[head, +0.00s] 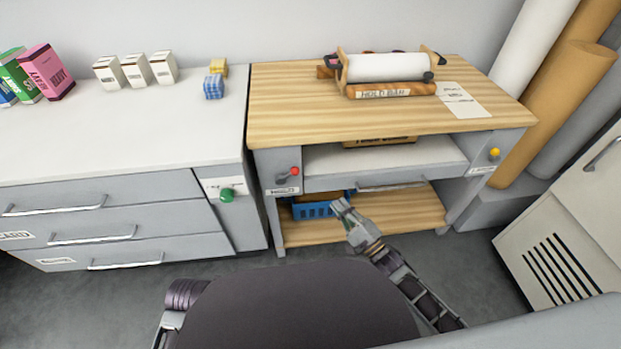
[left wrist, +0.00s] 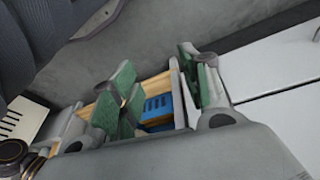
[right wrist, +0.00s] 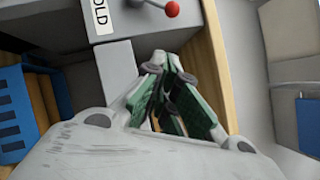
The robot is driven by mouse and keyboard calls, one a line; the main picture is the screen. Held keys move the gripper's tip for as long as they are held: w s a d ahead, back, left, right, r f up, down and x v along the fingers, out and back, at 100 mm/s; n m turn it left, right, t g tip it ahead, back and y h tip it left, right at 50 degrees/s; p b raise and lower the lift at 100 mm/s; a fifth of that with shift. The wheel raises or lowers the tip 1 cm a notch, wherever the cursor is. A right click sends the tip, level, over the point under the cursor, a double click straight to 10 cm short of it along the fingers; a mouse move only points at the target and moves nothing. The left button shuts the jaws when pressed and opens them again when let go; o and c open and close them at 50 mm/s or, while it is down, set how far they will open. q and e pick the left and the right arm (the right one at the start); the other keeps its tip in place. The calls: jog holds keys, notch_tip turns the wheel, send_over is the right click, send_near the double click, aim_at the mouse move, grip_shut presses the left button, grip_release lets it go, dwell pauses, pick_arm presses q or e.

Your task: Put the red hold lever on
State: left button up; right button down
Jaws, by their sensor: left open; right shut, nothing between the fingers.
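The red hold lever (head: 294,171) is on the grey panel at the workbench's left front, above a hold label (head: 283,191). Its red ball knob (right wrist: 172,9) shows at the top of the right wrist view, with its stem running left from the knob to a round base. I cannot tell which setting it is in. My right gripper (head: 342,206) is shut and empty, in front of the bench, lower and to the right of the lever, apart from it. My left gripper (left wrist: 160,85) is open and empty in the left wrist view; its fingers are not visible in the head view.
A yellow knob (head: 494,153) is on the bench's right panel, and a green knob (head: 227,195) is on the white cabinet at left. A blue basket (head: 312,210) sits on the lower shelf. A drawer handle (head: 390,187) juts out near my right gripper.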

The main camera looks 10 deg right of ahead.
aim_at(288, 176)
jog(key=shift+s+y, duration=0.1)
jog(key=shift+y, duration=0.2)
jog(key=shift+r, duration=0.1)
jog(key=b+x, duration=0.1)
jog(key=x, duration=0.3)
jog(key=s+a+b+x, duration=0.1)
jog(key=x, duration=0.3)
jog(key=b+x, duration=0.1)
jog(key=x, duration=0.3)
jog(key=shift+w+a+r, duration=0.1)
jog(key=shift+a+r, duration=0.35)
jog(key=shift+a, duration=0.1)
pick_arm(q)
jog(key=shift+w+d+f+t+h, duration=0.1)
jog(key=shift+w+d+t+h, duration=0.15)
jog(key=shift+d+t, duration=0.35)
pick_arm(e)
jog(key=shift+a+r, duration=0.1)
pick_arm(q)
jog(key=shift+d, duration=0.1)
jog(key=shift+s+r, duration=0.15)
jog(key=shift+r, duration=0.05)
